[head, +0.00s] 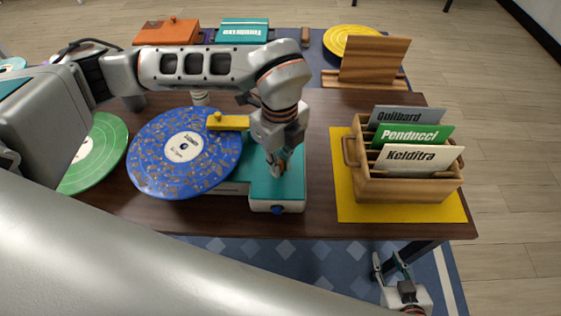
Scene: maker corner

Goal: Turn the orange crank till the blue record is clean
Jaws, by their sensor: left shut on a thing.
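The blue record (160,165) lies flat at the left of a teal and white machine (262,190). Brown-grey specks cover much of its blue surface, around a white label (182,147). A yellow bar (229,122) reaches over the record's right side. My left gripper (279,165) points down over the machine's teal top, shut on the orange crank (284,154), which is mostly hidden by the fingers. My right gripper (390,268) is open and empty, low at the bottom right beyond the table's front edge.
A wooden crate (408,188) with several record sleeves stands on a yellow mat (390,213) at right. A green record (98,150) lies at left. Behind are a wooden stand (372,60), a yellow record (345,38) and orange (165,32) and teal (242,31) boxes.

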